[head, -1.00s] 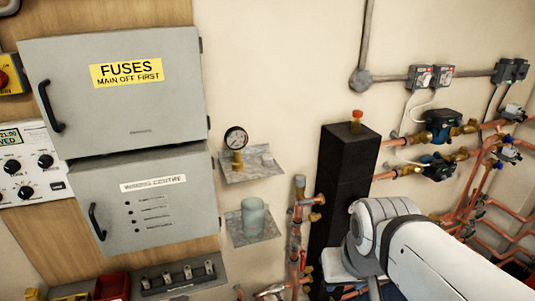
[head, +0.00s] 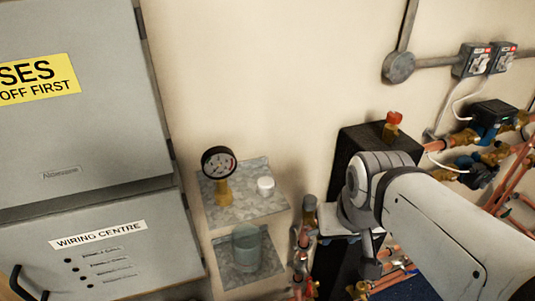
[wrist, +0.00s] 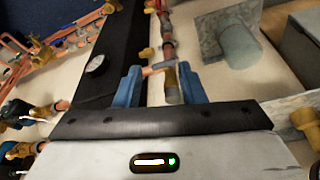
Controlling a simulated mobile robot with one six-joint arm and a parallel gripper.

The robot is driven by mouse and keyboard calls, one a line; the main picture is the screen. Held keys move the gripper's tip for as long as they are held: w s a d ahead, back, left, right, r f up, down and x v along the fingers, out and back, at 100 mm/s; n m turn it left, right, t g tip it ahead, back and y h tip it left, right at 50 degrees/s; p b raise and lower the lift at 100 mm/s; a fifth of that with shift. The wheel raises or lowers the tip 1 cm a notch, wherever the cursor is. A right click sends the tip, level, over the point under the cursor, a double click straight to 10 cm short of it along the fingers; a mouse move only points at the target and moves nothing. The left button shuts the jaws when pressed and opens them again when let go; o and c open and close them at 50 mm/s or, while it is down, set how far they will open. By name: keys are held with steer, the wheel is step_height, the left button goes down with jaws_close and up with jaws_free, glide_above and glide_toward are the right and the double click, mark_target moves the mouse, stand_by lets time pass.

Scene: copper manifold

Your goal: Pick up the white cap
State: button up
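The small white cap (head: 265,186) sits on the upper grey shelf (head: 262,206), to the right of a brass-stemmed pressure gauge (head: 219,163). I do not see the cap in the wrist view. My gripper (wrist: 161,82) shows in the wrist view with its two blue fingers apart. Nothing is held between them; copper pipe and brass fittings show behind the gap. In the head view my arm reaches in from the lower right, and the fingers cannot be made out. The arm's end is right of the shelf, apart from the cap.
A translucent tumbler (head: 246,246) stands on the lower shelf, below the cap. A black column (head: 350,160) with a red-topped brass fitting (head: 391,126) rises right of the shelves. Copper pipes and valves (head: 303,250) run beside it. The grey wiring cabinet (head: 160,225) is on the left.

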steer(key=shift+o, duration=0.2)
steer(key=shift+a, duration=0.2)
steer(key=shift+o, duration=1.4)
steer(key=shift+w+a+r, duration=0.2)
steer(key=shift+o, duration=1.1)
steer(key=w+a+r+m+g+b, duration=0.1)
steer(key=w+a+r+m, duration=0.4)
steer(key=m, duration=0.3)
steer(key=shift+w+r+m+g, duration=0.25)
steer(key=shift+w+m+g, duration=0.05)
steer(key=shift+w, duration=0.45)
step_height(320, 180, up, 5)
steer(key=m+g+b, duration=0.2)
steer(key=m, duration=0.8)
glide_above(263, 181)
steer(key=shift+d+f, duration=0.2)
steer(key=shift+d, duration=0.05)
steer(key=shift+a+f, duration=0.1)
steer(key=shift+f, duration=0.05)
steer(key=shift+a+f+p, duration=0.1)
steer(key=shift+f+p, duration=0.5)
steer(key=shift+f, duration=3.1)
